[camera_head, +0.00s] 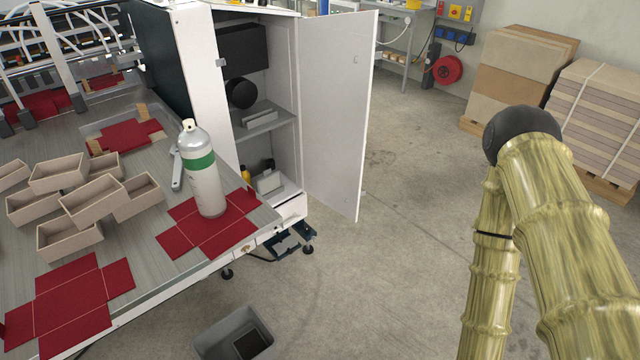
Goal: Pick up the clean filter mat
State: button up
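I cannot tell for certain which thing is the clean filter mat. A flat light grey piece (262,119) lies on the middle shelf of the open white cabinet (207,60). A dark square piece (250,343) lies inside a grey bin (215,338) on the floor at the bottom. A pale box-like thing (268,182) sits low in the cabinet. My arm is at the right, its yellow-green links bent, with a dark joint at the top. My gripper is out of view.
The cabinet door (335,110) stands open over the floor. Stacked boards (520,75) stand at back right. The middle floor (395,215) is clear.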

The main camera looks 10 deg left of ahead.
aim_at(271, 180)
jog(key=z, duration=0.4)
jog(key=i, duration=1.3)
jog(key=u, duration=2.5)
